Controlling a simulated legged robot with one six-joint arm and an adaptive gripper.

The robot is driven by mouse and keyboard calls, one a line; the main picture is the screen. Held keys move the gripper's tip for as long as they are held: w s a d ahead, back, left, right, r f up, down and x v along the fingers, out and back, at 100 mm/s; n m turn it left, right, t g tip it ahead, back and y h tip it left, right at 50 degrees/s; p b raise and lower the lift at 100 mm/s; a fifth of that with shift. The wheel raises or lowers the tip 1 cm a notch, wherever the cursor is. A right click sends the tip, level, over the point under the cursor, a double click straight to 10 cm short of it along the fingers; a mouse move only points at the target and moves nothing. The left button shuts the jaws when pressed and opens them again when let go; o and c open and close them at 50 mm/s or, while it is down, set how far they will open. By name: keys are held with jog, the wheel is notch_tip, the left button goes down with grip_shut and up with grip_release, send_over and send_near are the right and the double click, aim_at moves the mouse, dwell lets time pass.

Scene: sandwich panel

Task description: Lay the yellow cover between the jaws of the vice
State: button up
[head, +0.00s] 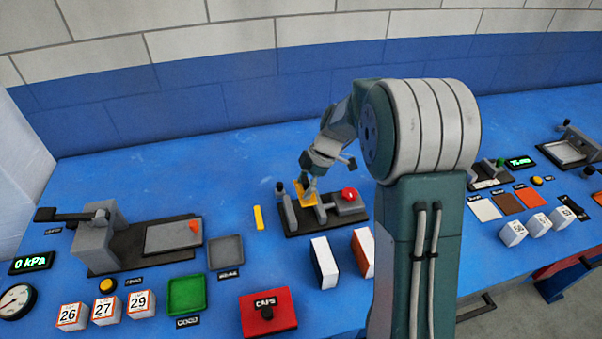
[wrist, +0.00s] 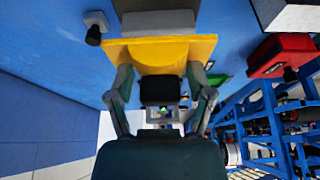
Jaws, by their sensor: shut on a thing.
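The yellow cover (head: 306,194) is a flat plate with a rounded raised middle, seen close up in the wrist view (wrist: 160,52). My gripper (head: 309,181) is shut on it from above, with a finger on either side in the wrist view (wrist: 162,72). The vice (head: 289,213) has grey jaws on a dark base with a red button (head: 349,194) at its right. The cover is tilted and is at the jaws. A grey jaw block (wrist: 158,22) shows just past the cover's edge. I cannot tell whether the cover touches the jaws.
A thin yellow strip (head: 258,217) lies left of the vice. A press (head: 125,245), grey tray (head: 225,252), green tray (head: 187,295) and red caps box (head: 268,312) are further left and front. Bare blue table lies behind.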

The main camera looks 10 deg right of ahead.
aim_at(299, 215)
jog(key=shift+w, duration=0.2)
jog(key=shift+x, duration=0.9)
jog(key=shift+d+f, duration=0.15)
jog(key=shift+f, duration=0.7)
jog(key=shift+d+f, duration=0.15)
jog(key=shift+f, duration=0.65)
jog(key=shift+f, duration=1.95)
dwell(0.5)
jog(key=o, duration=1.2)
jog(key=shift+r, duration=4.25)
